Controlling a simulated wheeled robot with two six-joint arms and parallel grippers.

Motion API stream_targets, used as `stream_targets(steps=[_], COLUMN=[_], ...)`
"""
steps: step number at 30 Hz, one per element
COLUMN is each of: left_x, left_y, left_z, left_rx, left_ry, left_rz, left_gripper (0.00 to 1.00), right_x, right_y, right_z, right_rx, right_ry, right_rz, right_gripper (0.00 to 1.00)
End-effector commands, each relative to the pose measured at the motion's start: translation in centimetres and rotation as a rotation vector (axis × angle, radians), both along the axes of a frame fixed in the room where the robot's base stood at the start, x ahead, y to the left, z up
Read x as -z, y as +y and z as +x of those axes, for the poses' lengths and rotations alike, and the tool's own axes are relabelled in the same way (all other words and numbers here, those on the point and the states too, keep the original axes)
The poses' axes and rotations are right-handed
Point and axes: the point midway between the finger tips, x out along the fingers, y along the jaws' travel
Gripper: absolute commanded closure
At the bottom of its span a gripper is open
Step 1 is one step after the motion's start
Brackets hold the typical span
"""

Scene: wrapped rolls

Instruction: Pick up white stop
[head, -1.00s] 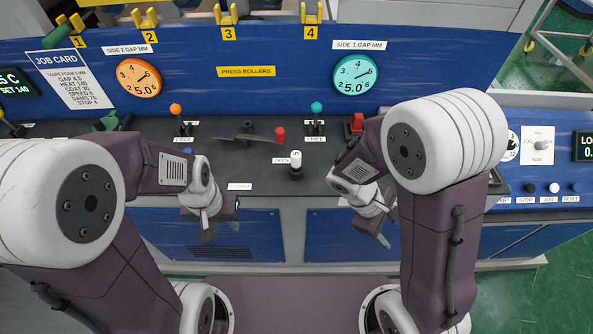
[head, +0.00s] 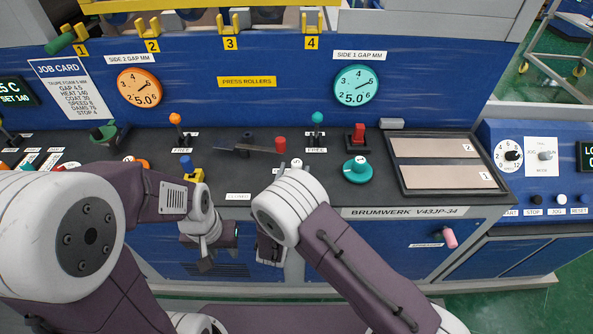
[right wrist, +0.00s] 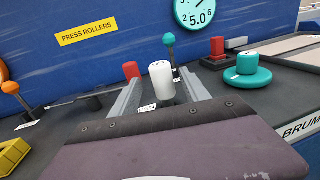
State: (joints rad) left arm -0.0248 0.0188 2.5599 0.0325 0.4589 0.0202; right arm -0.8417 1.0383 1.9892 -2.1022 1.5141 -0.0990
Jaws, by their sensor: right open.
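A white upright cylinder with small dark marks on its top, taken as the white stop (right wrist: 161,82), stands on the dark console in the right wrist view. In the head view only its top (head: 296,163) shows above my right arm.
Near the stop stand a red knob (right wrist: 131,70) and a teal-topped lever (right wrist: 169,42). To the right are a red switch (head: 358,134), a teal round knob (head: 357,171) and a framed panel (head: 402,180).

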Motion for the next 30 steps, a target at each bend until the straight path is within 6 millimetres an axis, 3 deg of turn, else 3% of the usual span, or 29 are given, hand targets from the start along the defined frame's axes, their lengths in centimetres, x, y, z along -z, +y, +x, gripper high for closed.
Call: stream_targets(steps=[9,17,23,24,30], left_x=[-1.2,-1.2,-1.2,-1.2,-1.2], left_y=[0.0,0.0,0.0,0.0,0.0], left_z=[0.0,0.0,0.0,0.0,0.0], left_rx=[0.0,0.0,0.0,0.0,0.0], left_ry=[0.0,0.0,0.0,0.0,0.0], left_rz=[0.0,0.0,0.0,0.0,0.0], left_gripper=[0.64,0.64,0.64,0.64,0.64], right_x=[0.2,0.4,0.4,0.4,0.3], right_y=[-1.3,-1.4,-1.4,-1.4,-1.4], right_z=[4.4,5.0,5.0,5.0,5.0], right_rx=[0.004,0.001,0.002,0.002,0.002], right_ry=[0.001,0.001,0.001,0.001,0.001], right_rz=[0.001,0.001,0.001,0.001,0.001], right_gripper=[0.46,0.46,0.96,1.0,1.0])
